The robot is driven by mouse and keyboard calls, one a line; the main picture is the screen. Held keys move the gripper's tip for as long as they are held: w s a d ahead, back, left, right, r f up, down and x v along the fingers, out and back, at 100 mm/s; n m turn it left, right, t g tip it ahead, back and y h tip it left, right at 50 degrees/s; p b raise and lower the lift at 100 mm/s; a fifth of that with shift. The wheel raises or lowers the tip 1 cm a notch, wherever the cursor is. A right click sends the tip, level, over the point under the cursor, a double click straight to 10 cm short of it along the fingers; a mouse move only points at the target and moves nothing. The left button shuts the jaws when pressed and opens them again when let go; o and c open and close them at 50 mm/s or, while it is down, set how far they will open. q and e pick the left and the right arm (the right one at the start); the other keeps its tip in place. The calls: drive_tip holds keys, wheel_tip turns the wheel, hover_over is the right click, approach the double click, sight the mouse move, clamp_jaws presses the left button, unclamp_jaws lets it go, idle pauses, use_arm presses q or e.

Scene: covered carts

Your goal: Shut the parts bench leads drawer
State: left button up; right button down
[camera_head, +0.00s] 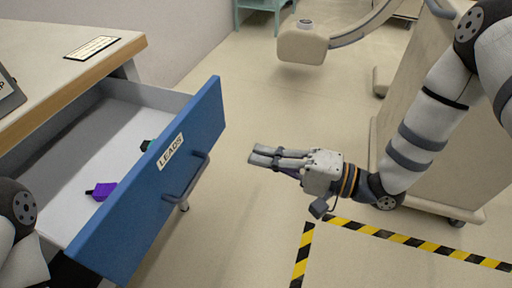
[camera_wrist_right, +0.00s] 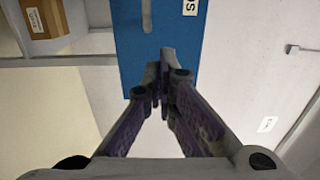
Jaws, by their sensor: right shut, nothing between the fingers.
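The leads drawer (camera_head: 150,190) stands open from the bench, with a blue front, a white label reading LEADS (camera_head: 170,151) and a dark bar handle (camera_head: 186,178). Inside it lie a purple item (camera_head: 101,191) and a small dark green item (camera_head: 146,145). My right gripper (camera_head: 252,155) is shut and empty, to the right of the drawer front and apart from it, its fingers pointing left toward it. In the right wrist view its fingertips (camera_wrist_right: 163,58) show before the blue front (camera_wrist_right: 180,65). My left gripper is not seen; only part of my left arm shows at the lower left.
The bench top (camera_head: 40,50) has a label plate (camera_head: 91,47) on it. A beige cart (camera_head: 430,130) stands behind my right arm. Yellow and black tape (camera_head: 400,238) marks the floor. The floor between drawer and cart is clear.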

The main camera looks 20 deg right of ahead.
sight(197, 140)
drive_tip(key=x, duration=1.1)
drive_tip(key=shift+w+a, duration=0.1)
drive_tip(key=shift+a, duration=0.1)
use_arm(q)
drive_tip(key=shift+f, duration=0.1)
use_arm(e)
drive_tip(key=shift+w+f, duration=0.1)
